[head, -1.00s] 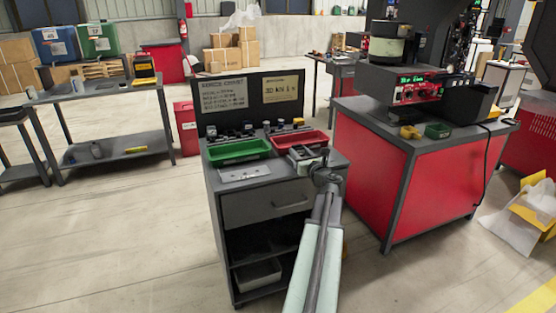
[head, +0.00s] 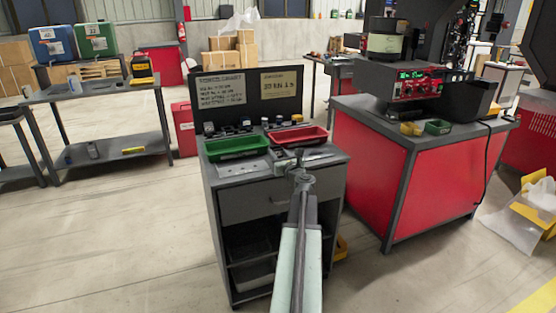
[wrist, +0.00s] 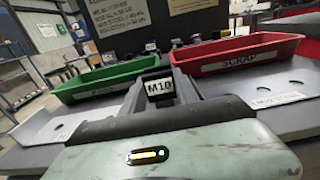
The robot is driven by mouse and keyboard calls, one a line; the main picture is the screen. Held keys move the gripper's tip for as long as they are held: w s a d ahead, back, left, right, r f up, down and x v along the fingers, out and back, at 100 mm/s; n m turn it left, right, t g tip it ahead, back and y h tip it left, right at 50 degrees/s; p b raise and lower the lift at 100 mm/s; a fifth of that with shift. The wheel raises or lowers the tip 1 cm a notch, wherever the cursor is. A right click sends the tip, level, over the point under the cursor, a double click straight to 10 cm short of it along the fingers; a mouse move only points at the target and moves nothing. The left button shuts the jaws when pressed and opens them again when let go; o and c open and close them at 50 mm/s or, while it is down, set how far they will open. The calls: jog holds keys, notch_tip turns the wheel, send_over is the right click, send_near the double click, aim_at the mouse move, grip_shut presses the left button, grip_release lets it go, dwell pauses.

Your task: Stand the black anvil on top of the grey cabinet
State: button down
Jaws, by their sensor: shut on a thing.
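The grey cabinet (head: 265,204) stands in the middle of the head view, with a drawer and open shelves below its top. My gripper (head: 302,178) is at the front right of the cabinet top. In the wrist view my gripper (wrist: 160,85) is shut on a dark block with a white M10 label, which I take to be the black anvil (wrist: 158,73). Only its labelled face and upper part show; its underside is hidden, so I cannot tell whether it touches the top.
A green tray (head: 237,146) and a red tray (head: 299,135) sit on the cabinet top, before an upright dark board (head: 253,92). Metal plates lie near the front. A red workbench (head: 400,165) stands close on the right.

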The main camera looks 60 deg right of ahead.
jog(key=shift+f, duration=0.15)
jog(key=c, duration=1.2)
grip_release()
jog(key=shift+r, duration=0.4)
jog(key=v, duration=1.2)
jog(key=shift+f, duration=0.15)
